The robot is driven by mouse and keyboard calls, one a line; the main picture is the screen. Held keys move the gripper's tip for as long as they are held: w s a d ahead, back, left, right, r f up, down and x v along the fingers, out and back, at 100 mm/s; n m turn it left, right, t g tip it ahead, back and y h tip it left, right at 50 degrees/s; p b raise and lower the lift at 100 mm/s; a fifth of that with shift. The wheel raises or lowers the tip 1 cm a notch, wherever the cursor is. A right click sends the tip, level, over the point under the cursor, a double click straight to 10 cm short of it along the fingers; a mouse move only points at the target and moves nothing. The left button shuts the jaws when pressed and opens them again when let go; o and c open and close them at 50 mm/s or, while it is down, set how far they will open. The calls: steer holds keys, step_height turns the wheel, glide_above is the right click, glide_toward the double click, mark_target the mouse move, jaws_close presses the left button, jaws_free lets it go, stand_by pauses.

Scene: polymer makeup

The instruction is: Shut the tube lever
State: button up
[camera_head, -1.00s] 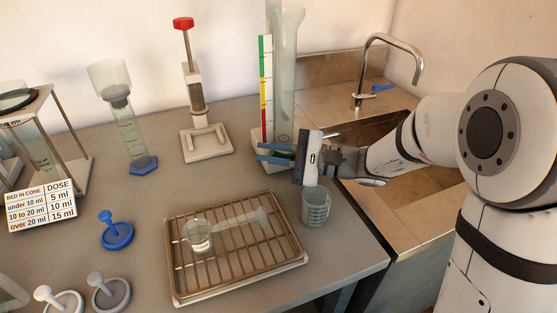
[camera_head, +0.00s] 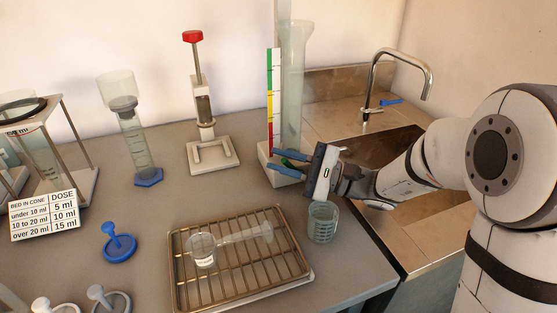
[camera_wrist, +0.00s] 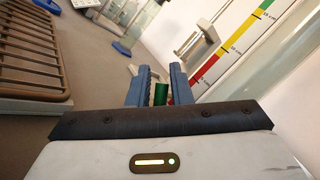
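A tall clear tube (camera_head: 293,85) stands upright beside a scale strip (camera_head: 273,100) banded green, yellow and red, on a white base (camera_head: 265,172). A small green lever (camera_head: 291,163) shows low at the tube; the wrist view also shows it (camera_wrist: 160,94). My gripper (camera_head: 274,162) reaches in from the right, low in front of the tube. Its two blue fingers (camera_wrist: 160,72) are apart, with the lever between them. A narrow gap shows, and I cannot tell whether either finger touches the lever. The lever's mount is partly hidden by the fingers.
A graduated beaker (camera_head: 322,222) stands just below my gripper. A wire rack (camera_head: 180,270) with a glass vessel lies in front. A red-topped stand (camera_head: 212,155) is to the left. The sink (camera_head: 385,150) and tap (camera_head: 400,55) are behind my arm.

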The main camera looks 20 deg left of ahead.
steer(key=shift+o, duration=1.4)
steer(key=p+v, duration=0.1)
steer(key=v, duration=0.6)
steer(key=shift+d, duration=0.4)
steer(key=shift+c, duration=0.4)
